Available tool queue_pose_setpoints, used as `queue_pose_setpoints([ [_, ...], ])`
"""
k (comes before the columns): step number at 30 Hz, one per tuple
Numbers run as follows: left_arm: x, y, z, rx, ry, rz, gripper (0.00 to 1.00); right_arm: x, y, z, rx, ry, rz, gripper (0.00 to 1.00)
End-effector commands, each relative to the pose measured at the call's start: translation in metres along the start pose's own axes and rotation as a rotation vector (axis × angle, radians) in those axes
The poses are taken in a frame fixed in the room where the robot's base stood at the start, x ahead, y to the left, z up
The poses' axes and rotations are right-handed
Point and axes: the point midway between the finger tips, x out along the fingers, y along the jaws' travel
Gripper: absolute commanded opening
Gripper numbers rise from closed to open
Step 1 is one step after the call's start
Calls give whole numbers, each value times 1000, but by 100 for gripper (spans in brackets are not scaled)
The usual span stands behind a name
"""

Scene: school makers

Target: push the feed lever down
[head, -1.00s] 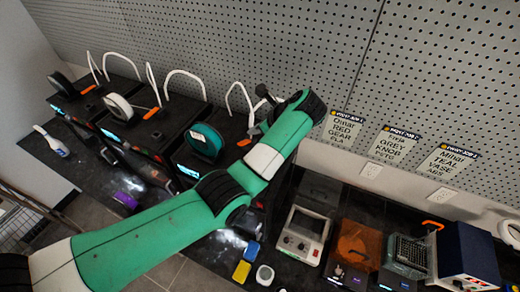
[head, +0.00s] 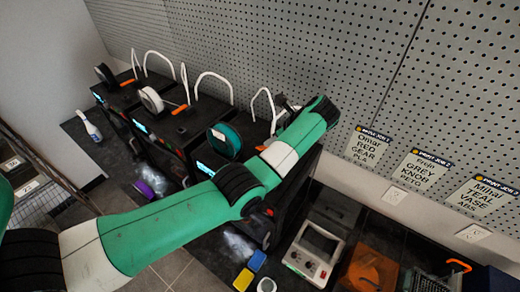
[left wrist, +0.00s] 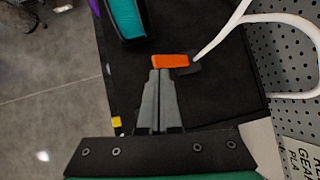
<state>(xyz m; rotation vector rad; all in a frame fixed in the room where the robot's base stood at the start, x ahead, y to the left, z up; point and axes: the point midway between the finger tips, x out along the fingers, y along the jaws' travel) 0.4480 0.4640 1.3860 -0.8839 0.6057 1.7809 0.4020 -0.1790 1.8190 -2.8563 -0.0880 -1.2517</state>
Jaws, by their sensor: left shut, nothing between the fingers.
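The feed lever, an orange bar (left wrist: 172,61) on a dark base, sits on the black top of a printer, where a white tube meets it. In the head view a bit of orange (head: 262,147) shows beside my left arm at the nearest printer. My left gripper (left wrist: 160,72) is shut and empty, its grey fingertips right at the lever's near edge in the left wrist view. I cannot tell whether they touch it. In the head view the fingers are mostly hidden by my arm. My right gripper is not in view.
A teal spool (head: 224,141) stands on the same printer. Two more printers with a white spool (head: 151,99) and a dark-rimmed spool (head: 105,74) stand further left. A pegboard wall (head: 300,50) is behind. A grey and white device (head: 314,250) and an orange box (head: 372,270) stand right.

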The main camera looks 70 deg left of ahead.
Motion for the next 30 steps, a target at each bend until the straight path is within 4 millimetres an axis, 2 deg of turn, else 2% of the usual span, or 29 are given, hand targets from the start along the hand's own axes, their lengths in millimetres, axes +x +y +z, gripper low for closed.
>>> queue_pose_setpoints([
  [3,21,1,-3,-1,1,2,0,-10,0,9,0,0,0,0],
  [9,41,0,-2,0,1,1,0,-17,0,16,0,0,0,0],
  [22,46,0,0,-2,-2,1,0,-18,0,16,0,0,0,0],
  [29,65,0,-13,-2,-4,-1,0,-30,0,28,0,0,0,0],
  [30,63,0,-12,-3,-4,-2,0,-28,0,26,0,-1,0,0],
])
